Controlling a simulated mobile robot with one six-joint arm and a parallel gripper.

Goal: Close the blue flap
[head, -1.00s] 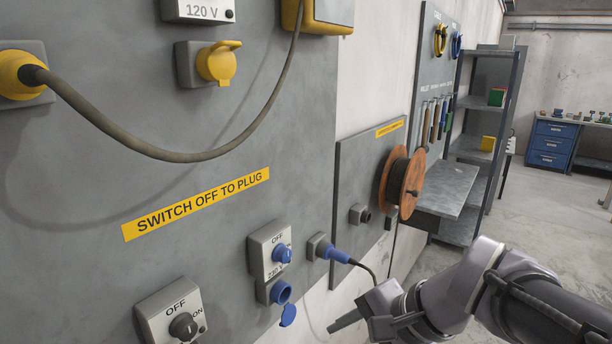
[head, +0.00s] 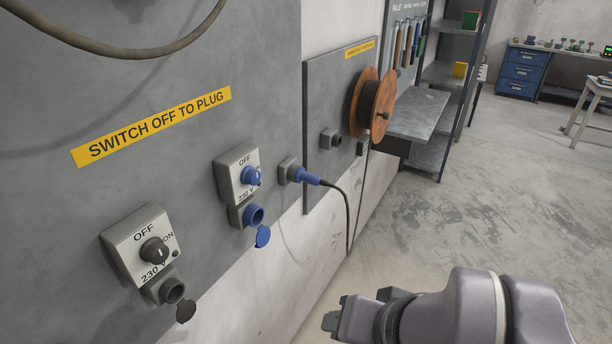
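The blue flap (head: 263,237) hangs open below the blue socket (head: 254,215), under a grey switch box with a blue knob (head: 251,175) and the labels OFF and 230 V. My gripper (head: 332,318) is at the bottom of the head view, to the right of and below the flap, apart from it. Its fingers are small and partly cut into by the arm, so I cannot tell whether they are open or shut. Nothing shows between them.
A blue plug (head: 308,177) with a black cable sits in an outlet right of the switch box. A second switch box (head: 143,247) with an open dark flap (head: 186,311) is at lower left. An orange cable reel (head: 371,104) stands out from the wall panel. Floor at right is clear.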

